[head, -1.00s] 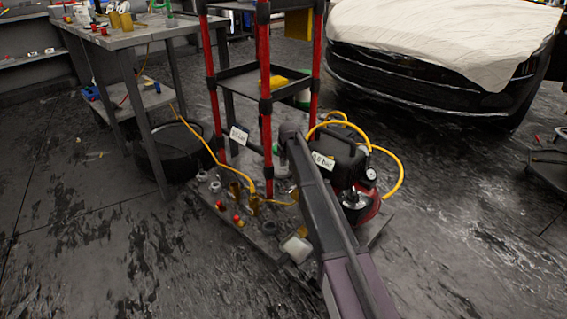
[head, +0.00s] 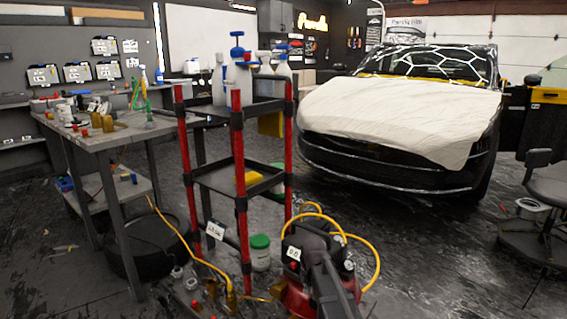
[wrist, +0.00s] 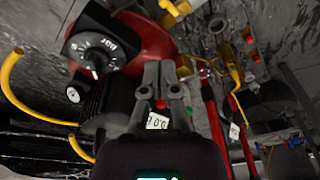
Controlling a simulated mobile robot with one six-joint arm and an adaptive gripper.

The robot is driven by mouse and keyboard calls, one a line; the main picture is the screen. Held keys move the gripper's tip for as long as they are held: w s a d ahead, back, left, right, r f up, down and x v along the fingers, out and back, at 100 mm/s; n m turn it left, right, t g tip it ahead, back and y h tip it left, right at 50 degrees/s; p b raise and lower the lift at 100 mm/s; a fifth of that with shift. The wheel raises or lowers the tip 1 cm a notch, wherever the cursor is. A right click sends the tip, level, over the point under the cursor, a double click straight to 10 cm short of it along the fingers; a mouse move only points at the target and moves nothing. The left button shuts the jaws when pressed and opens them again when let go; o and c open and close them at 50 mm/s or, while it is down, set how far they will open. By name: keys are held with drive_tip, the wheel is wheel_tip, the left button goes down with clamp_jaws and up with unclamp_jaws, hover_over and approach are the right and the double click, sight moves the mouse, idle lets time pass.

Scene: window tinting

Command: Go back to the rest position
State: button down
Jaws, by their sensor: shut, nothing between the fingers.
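My gripper (wrist: 160,75) shows in the wrist view with its two grey fingers together and nothing between them. It is in front of the red and black compressor (wrist: 150,38). A black dial marked "bar" (wrist: 97,50) and a small round gauge (wrist: 73,96) are to the left of the fingers. In the head view my arm reaches up from the bottom edge and overlaps the compressor (head: 297,300). The gripper itself cannot be made out there. A white tag reading about 0.0 (head: 293,253) is on the compressor's black top.
A red-post shelf cart (head: 242,200) with spray bottles stands left of the compressor. Yellow hoses (head: 376,265) loop around the compressor. A grey workbench (head: 95,138) is at left, a covered car (head: 400,115) behind, a stool (head: 540,175) at right. Open floor (head: 430,250) lies right of the compressor.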

drive_tip(key=s+d+r+m+g+p, duration=0.1)
drive_tip(key=s+d+r+p, duration=0.3)
drive_tip(key=s, duration=0.6)
drive_tip(key=s+d+r+m+g+p, duration=0.1)
drive_tip(key=s+d, duration=0.4)
drive_tip(key=s, duration=0.5)
wheel_tip(320, 180, up, 38)
drive_tip(key=p, duration=3.7)
